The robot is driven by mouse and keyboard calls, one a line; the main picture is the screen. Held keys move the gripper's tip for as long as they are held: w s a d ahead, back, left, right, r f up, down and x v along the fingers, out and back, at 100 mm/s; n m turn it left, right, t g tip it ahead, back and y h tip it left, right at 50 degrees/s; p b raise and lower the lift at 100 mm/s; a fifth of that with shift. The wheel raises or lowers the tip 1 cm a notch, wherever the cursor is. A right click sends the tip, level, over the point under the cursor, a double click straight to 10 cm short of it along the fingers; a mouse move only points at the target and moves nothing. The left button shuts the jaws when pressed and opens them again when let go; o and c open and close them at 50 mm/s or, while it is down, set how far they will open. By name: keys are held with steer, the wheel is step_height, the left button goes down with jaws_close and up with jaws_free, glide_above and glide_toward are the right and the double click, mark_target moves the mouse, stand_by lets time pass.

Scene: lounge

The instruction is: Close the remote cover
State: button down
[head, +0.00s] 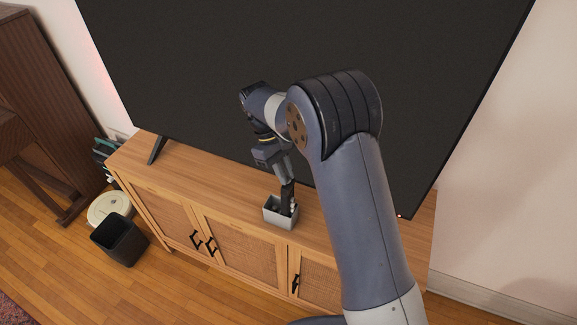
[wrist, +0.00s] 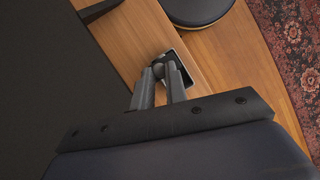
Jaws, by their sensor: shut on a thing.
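My gripper (head: 284,180) points down over a small grey open box (head: 272,220) on the wooden cabinet. It is shut on a dark, narrow thing (head: 287,192), which looks like the remote and stands partly inside the box. Its lower end is hidden by the box wall. Something small and white shows beside it. The wrist view shows the two fingers (wrist: 161,78) drawn together at the light-rimmed box (wrist: 186,66). I cannot make out a remote cover or whether it is open.
The wooden cabinet (head: 230,185) carries a large dark television (head: 300,60) close behind the box. A black bin (head: 119,240) and a round pale thing (head: 109,208) stand on the floor at left. The cabinet top left of the box is clear.

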steer(key=shift+a+f+h, duration=0.1)
steer(key=shift+a+h, duration=0.1)
steer(key=shift+h, duration=0.1)
stand_by(0.4)
steer(key=c, duration=1.4)
jaws_free()
steer(key=b+v, duration=0.1)
steer(key=v, duration=0.9)
steer(key=shift+w+a+r, duration=0.1)
steer(key=shift+w+r, duration=0.2)
steer(key=shift+r, duration=0.05)
steer(key=p+x, duration=0.1)
steer(key=x, duration=1)
steer(key=shift+s+r, duration=0.1)
